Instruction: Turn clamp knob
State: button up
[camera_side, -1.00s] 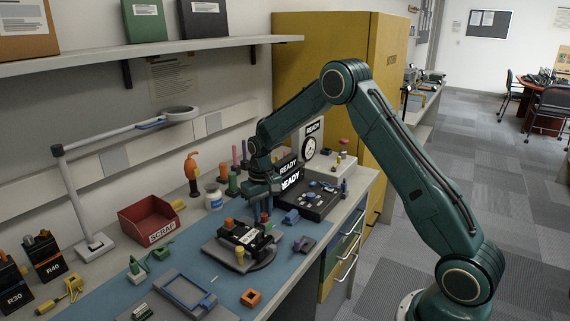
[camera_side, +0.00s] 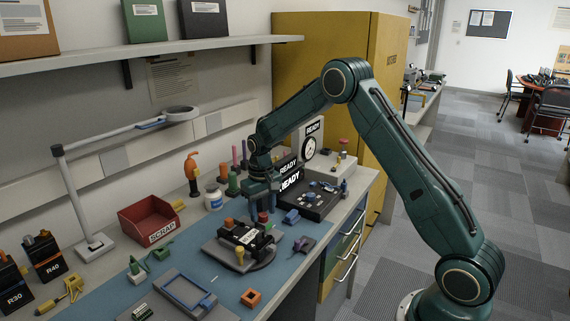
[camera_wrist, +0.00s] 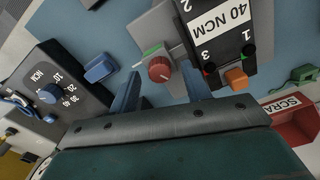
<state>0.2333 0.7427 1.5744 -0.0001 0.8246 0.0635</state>
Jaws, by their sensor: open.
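The red clamp knob (camera_wrist: 159,69) sits on a grey clamp block beside the black radio (camera_wrist: 222,35) labelled 40 NCM. A green mark shows on the block beside the knob. In the side view the red knob (camera_side: 263,217) is at the back of the fixture, just under my gripper (camera_side: 262,207). In the wrist view the two blue fingers of my gripper (camera_wrist: 162,88) are spread, one on each side of the knob, and empty. Whether the tips reach down to the knob's height is hard to tell.
The radio's fixture plate (camera_side: 214,252) lies on the blue mat. A dark torque box (camera_wrist: 60,90) and a blue block (camera_wrist: 99,68) are close by at left in the wrist view. A red scrap bin (camera_side: 150,218) stands left; a lamp (camera_side: 90,200) stands behind.

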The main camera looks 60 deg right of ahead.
aim_at(263, 214)
notch_tip(263, 214, up, 13)
jog(key=shift+r, duration=0.2)
dwell(0.4)
dwell(0.3)
jog(key=s+a+r+n+t, duration=0.1)
jog(key=s+a+r, duration=0.3)
jog(key=s+r, duration=0.25)
jog(key=s+a+r+n+t, duration=0.1)
jog(key=s+a+r+t, duration=0.1)
jog(key=s+a+r, duration=0.45)
jog(key=s+f+t, duration=0.1)
jog(key=s+f, duration=0.1)
jog(key=s, duration=0.8)
jog(key=s+a+f+n+t, duration=0.1)
jog(key=s+f, duration=0.1)
jog(key=s, duration=0.7)
jog(key=shift+s+a+t, duration=0.25)
jog(key=shift+s+t, duration=0.05)
jog(key=shift+s, duration=0.05)
